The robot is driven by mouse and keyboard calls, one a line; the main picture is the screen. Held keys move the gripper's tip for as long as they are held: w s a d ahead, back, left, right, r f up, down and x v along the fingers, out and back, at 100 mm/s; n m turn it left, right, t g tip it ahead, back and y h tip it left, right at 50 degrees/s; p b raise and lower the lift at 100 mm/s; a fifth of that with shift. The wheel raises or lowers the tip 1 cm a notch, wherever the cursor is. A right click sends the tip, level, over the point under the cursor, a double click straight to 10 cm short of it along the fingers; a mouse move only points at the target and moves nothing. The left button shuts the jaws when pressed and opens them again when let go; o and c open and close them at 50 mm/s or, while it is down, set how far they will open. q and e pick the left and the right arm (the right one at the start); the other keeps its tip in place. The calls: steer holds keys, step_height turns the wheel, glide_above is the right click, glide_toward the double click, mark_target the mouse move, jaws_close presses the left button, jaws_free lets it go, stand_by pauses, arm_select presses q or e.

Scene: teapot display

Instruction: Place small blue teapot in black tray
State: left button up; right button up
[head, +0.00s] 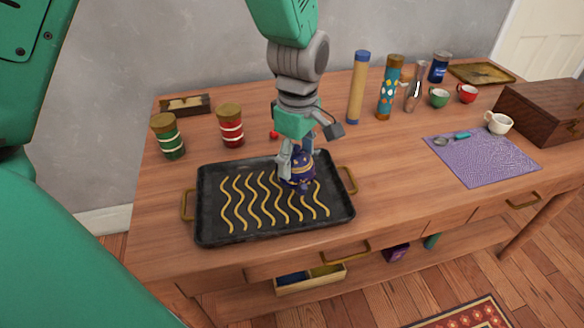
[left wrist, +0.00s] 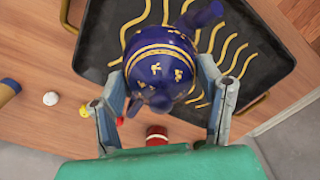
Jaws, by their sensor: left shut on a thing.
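The small blue teapot (head: 300,172) is dark blue with gold bands and marks. It is at the right part of the black tray (head: 207,222), which has gold wavy lines and brass handles. I cannot tell whether its base touches the tray. My left gripper (head: 296,160) comes down from above and is shut on the teapot. In the left wrist view the teapot (left wrist: 160,68) is between the two fingers (left wrist: 165,110), with the tray (left wrist: 100,40) behind it. My right gripper does not show.
Behind the tray stand a green canister (head: 168,140), a red canister (head: 230,128) and a small box (head: 186,105). Tall tubes (head: 358,88) stand at the back. A purple mat (head: 480,162), a white cup (head: 498,122) and a wooden chest (head: 545,112) are at right.

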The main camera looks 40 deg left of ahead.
mark_target(295, 171)
arm_select(q)
steer(key=f, duration=0.1)
steer(key=f+b, duration=0.1)
steer(key=f, duration=0.1)
steer(key=shift+s+a+f, duration=0.15)
steer(key=shift+a+f, duration=0.1)
steer(key=shift+a, duration=0.1)
steer(key=shift+a+f, duration=0.15)
steer(key=shift+f, duration=0.1)
steer(key=shift+r, duration=0.1)
steer(key=o, duration=1.3)
steer(key=shift+d, duration=0.35)
step_height(295, 171, up, 12)
steer(key=p, duration=0.3)
steer(key=shift+r, duration=0.1)
